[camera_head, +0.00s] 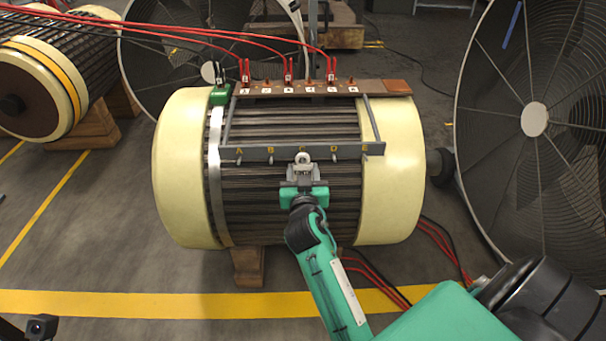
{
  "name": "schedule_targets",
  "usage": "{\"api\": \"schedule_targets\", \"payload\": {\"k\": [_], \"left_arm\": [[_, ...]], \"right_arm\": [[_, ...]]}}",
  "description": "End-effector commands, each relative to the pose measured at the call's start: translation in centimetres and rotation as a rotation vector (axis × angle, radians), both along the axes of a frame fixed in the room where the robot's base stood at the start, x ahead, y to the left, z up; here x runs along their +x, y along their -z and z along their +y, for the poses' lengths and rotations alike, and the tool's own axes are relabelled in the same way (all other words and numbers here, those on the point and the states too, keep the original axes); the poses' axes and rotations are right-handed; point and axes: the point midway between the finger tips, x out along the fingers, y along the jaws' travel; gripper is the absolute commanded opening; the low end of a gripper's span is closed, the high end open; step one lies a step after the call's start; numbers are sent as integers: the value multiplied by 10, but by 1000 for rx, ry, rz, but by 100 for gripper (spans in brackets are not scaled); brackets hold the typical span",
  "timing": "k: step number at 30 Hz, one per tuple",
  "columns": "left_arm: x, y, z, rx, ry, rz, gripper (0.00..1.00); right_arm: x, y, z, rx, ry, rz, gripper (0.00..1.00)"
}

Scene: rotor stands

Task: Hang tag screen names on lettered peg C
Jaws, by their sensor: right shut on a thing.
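The grey peg rail (255,154) runs across the front of the rotor, with yellow letters A, B, C, D and E along it. My right gripper (303,173) is at the rail in front of letter C and is shut on a small pale tag (303,157) with a round top. The tag overlaps the rail at C, and peg C itself is hidden behind the tag and gripper. I cannot tell whether the tag is on the peg or just in front of it. The writing on the tag is too small to read.
The rotor (183,165) with cream ends rests on a wooden block (249,266). Red cables (270,42) lead to a terminal strip (395,87) above the rail. A large fan guard (534,120) stands at right. Another rotor (35,85) is at far left.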

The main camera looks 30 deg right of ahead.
Motion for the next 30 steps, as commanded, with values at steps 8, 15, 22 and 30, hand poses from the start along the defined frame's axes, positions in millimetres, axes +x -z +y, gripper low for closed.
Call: {"api": "schedule_targets", "payload": {"k": [8, 15, 22, 30], "left_arm": [[-4, -5, 1, -3, 1, -22, 46], [-4, -4, 1, -2, 2, -17, 46], [-1, -1, 0, -1, 1, -10, 46], [0, 2, 0, 0, 1, -7, 46]], "right_arm": [[1, 0, -1, -1, -1, -1, 34], [1, 1, -1, -1, 0, -1, 34], [1, 3, -1, -1, 0, -1, 34], [1, 5, -1, 1, 0, -1, 34]]}}
